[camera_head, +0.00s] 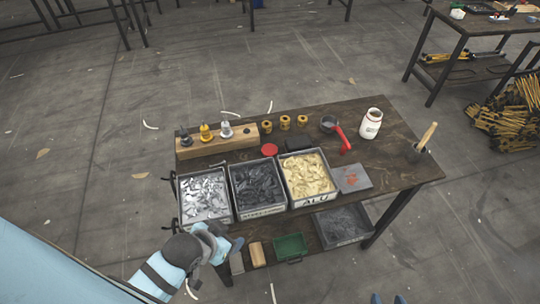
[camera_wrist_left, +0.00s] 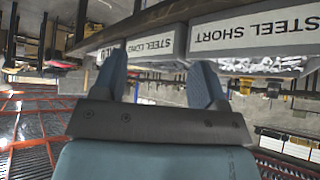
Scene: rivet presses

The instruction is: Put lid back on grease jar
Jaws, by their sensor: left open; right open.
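The white grease jar (camera_head: 371,123) stands upright at the table's back right, with a red band near its top. A flat red disc (camera_head: 269,150), which looks like its lid, lies on the table behind the metal bins. My left gripper (camera_head: 232,246) is low at the table's front left edge, well away from both. In the left wrist view my left gripper (camera_wrist_left: 160,75) has its two blue fingers apart with nothing between them, below the labelled bins. My right gripper is in neither view.
Three bins of rivets stand along the table front, including one marked ALU (camera_head: 312,199). A green tray (camera_head: 290,247) sits below.

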